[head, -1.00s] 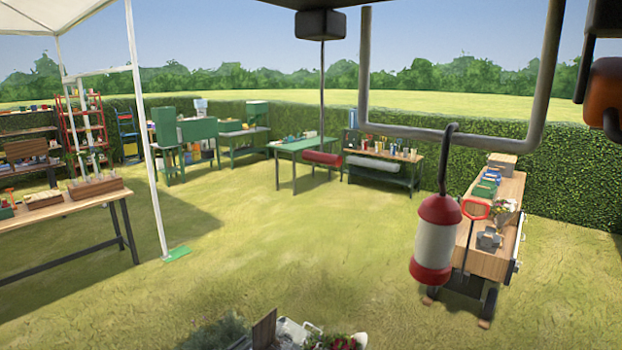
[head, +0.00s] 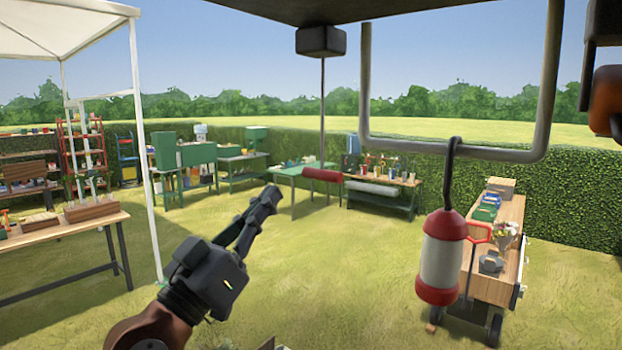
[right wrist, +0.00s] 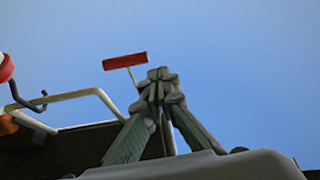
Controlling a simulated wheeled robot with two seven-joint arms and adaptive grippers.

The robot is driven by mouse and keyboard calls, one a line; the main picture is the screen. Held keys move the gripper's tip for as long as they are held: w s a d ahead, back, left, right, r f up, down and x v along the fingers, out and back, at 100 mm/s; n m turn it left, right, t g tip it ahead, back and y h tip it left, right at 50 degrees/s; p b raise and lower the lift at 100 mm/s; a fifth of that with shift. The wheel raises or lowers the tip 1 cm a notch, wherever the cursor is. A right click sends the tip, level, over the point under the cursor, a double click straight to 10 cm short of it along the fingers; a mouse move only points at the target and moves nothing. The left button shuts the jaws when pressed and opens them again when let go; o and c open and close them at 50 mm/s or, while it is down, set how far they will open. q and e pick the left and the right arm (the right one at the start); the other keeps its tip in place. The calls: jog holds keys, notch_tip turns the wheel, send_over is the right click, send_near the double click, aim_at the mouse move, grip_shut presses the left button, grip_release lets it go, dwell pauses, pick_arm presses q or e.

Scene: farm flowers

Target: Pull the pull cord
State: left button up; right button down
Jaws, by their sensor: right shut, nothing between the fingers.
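The pull cord (head: 322,110) hangs from a black box (head: 321,40) under the dark overhead panel. A red bar handle (head: 322,175) sits at its lower end. My right gripper (head: 270,197) reaches up from the lower left in the head view, to the left of and a little below the handle. Its fingers are shut and empty. In the right wrist view the shut fingertips (right wrist: 160,78) show close beside the red handle (right wrist: 125,61) in the picture, with a gap between them. How far apart they are in depth is unclear. My left gripper is not in view.
A white tent pole (head: 146,150) rises at left. The air around the handle looks clear.

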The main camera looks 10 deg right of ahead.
aim_at(312, 171)
jog(key=s+r+m+g+h, duration=0.1)
jog(key=s+r+m, duration=0.1)
jog(key=s, duration=0.4)
jog(key=shift+r+m+h, duration=0.4)
jog(key=shift+r, duration=0.3)
jog(key=p+x, duration=0.1)
jog(key=x, duration=0.9)
jog(key=f, duration=0.4)
jog(key=shift+w+d, duration=0.3)
